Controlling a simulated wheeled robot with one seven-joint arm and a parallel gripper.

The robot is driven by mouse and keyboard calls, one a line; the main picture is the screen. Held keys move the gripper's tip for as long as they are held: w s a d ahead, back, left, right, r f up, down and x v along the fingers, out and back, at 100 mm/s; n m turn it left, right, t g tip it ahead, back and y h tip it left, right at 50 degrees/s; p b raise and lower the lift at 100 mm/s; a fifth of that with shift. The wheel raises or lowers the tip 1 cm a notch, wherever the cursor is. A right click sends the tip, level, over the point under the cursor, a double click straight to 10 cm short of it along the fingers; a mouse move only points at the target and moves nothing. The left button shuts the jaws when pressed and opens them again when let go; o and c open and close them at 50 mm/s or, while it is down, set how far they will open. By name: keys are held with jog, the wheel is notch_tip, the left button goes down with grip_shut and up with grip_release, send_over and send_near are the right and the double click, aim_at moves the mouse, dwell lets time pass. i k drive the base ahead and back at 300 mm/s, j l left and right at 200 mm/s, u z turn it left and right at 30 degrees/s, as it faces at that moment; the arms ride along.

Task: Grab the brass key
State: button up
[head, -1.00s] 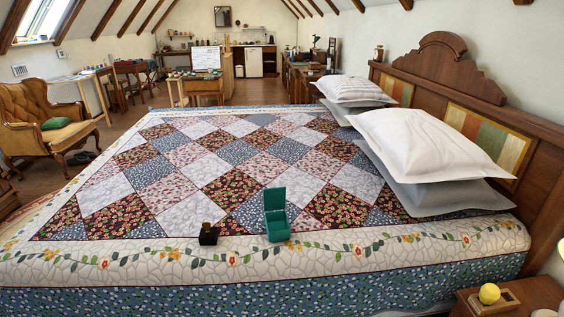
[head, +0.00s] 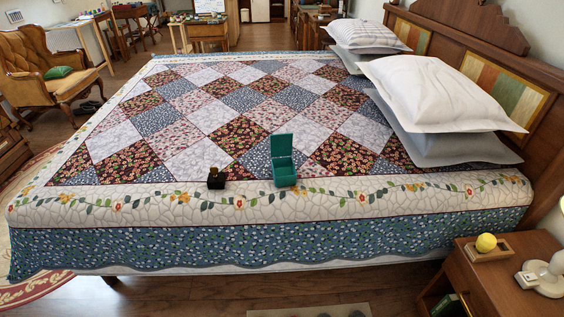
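I see no brass key that I can make out in the head view. A small teal box (head: 284,172) with its lid raised stands on the near part of the bed quilt; I cannot tell what lies inside it. A small dark bottle (head: 216,179) with a gold-brown cap stands just left of the box. My gripper is not in view.
The large quilted bed (head: 150,215) fills the middle, with white pillows (head: 425,92) at the right. A wooden nightstand (head: 510,295) at the lower right holds a yellow ball (head: 486,242) on a wooden block and a white lamp (head: 545,273). Wooden floor (head: 200,296) shows in front.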

aim_at(214, 170)
jog(key=i+j, duration=0.85)
jog(key=j, duration=0.6)
jog(key=i+j, duration=0.15)
jog(key=j, duration=0.4)
